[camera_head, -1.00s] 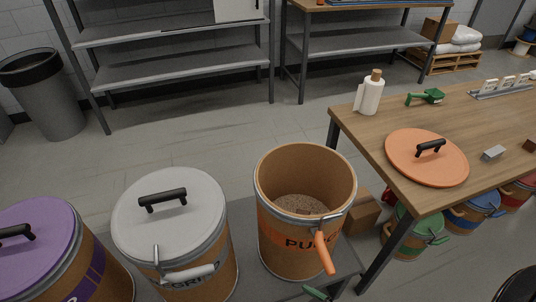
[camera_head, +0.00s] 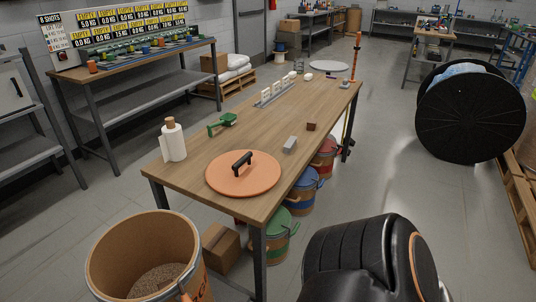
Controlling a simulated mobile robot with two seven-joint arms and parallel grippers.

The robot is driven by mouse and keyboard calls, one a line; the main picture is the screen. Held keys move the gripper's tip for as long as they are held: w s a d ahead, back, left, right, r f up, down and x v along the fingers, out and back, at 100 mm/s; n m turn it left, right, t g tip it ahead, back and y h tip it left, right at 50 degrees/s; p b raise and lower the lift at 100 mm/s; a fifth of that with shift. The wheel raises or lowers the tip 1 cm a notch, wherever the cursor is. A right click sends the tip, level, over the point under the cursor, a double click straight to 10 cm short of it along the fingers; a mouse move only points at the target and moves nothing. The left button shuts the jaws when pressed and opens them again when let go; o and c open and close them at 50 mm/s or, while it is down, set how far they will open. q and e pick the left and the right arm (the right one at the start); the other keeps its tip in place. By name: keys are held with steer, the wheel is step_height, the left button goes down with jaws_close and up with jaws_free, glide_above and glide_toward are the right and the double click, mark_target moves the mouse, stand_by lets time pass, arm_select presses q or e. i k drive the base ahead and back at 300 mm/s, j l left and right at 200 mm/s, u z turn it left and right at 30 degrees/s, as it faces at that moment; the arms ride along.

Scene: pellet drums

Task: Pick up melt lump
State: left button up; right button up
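I cannot tell for sure which thing is the melt lump. The open brown drum (camera_head: 118,240) at the lower left holds grainy pellets (camera_head: 157,278), and no distinct lump shows among them. Two small blocks lie apart on the wooden table (camera_head: 215,150): a grey block (camera_head: 290,144) and a dark brown block (camera_head: 311,126). Neither of my grippers is in view. A black link of my own arm fills the lower right, right of the table's near leg.
An orange lid (camera_head: 222,183) with a black handle, a paper roll (camera_head: 173,143) and a green scoop (camera_head: 222,121) lie or stand on the table. Coloured drums (camera_head: 301,192) and a cardboard box (camera_head: 221,246) are below. A black spool (camera_head: 470,115) stands right; the floor between is clear.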

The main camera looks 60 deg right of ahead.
mark_target(312, 122)
steer(key=z, duration=2.65)
steer(key=i+l+z, duration=0.1)
steer(key=z, duration=0.25)
steer(key=i+z, duration=0.35)
steer(key=i, duration=2.8)
steer(key=i+l+u, duration=0.2)
steer(key=i, duration=0.35)
steer(key=i+l+u, duration=0.2)
steer(key=i, duration=0.4)
steer(key=j, duration=0.1)
